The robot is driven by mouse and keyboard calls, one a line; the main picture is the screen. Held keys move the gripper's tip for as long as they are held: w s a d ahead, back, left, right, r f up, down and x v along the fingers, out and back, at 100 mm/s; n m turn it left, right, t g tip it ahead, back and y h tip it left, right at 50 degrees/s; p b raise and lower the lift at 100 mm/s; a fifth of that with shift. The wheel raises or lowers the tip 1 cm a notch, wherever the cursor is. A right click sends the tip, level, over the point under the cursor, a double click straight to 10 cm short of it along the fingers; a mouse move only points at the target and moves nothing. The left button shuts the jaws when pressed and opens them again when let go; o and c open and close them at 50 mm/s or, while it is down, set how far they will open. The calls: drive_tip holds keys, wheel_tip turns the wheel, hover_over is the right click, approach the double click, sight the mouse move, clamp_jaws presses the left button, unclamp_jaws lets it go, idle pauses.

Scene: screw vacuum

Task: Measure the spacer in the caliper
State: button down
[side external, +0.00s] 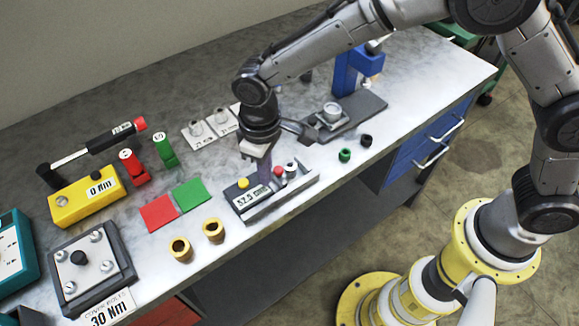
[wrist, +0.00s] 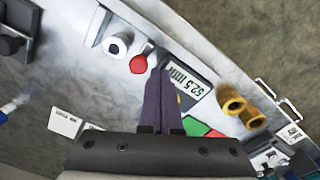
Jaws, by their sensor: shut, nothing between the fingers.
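The caliper (side external: 290,192) is a dark bench device with a long rail near the table's front edge. Its display (side external: 252,198) reads 52.5 mm, also legible in the wrist view (wrist: 187,82). A yellow button (side external: 243,183) and a red knob (side external: 278,171) sit on it; the red knob also shows in the wrist view (wrist: 138,64). A white ring with a dark hole (wrist: 117,45), perhaps the spacer, stands beside the red knob at the caliper. My gripper (side external: 264,182) is shut and empty, pointing down over the caliper between display and red knob. Contact cannot be told.
Two brass bushings (side external: 180,249) (side external: 213,230) stand left of the caliper by the front edge. Red (side external: 159,213) and green (side external: 191,194) pads lie behind them. Green (side external: 345,155) and black (side external: 366,140) rings and a blue press (side external: 348,75) stand to the right.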

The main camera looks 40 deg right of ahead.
sight(279, 169)
drive_tip(key=shift+d, duration=1.6)
idle(1.4)
drive_tip(key=shift+a, duration=0.2)
drive_tip(key=shift+a, duration=0.5)
wheel_tip(279, 169, up, 6)
idle(0.9)
